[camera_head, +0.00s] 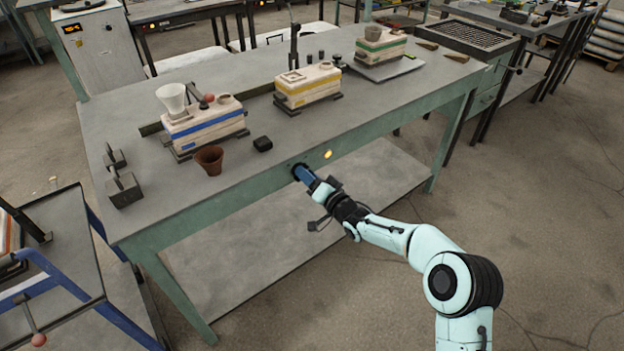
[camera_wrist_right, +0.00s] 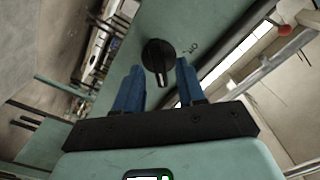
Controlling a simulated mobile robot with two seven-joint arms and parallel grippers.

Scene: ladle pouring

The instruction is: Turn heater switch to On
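The heater switch (camera_wrist_right: 157,54) is a round black knob with a pale pointer mark, on the green front face of the workbench. In the head view, a dark bit of it (camera_head: 297,167) shows at the tip of my right gripper (camera_head: 305,175); the fingers hide the rest. In the right wrist view, my right gripper (camera_wrist_right: 158,80) is open. Its two blue fingers stand apart on either side of the lower part of the knob, with a visible gap between them. I cannot tell whether either finger touches it. My left gripper is not in view.
A small lit yellow lamp (camera_head: 327,154) sits on the bench front, right of the switch. On the bench top (camera_head: 330,119) stand a brown cup (camera_head: 209,160), a small black block (camera_head: 263,144) and moulds with blue, yellow and green stripes. A lower shelf (camera_head: 300,232) lies beneath.

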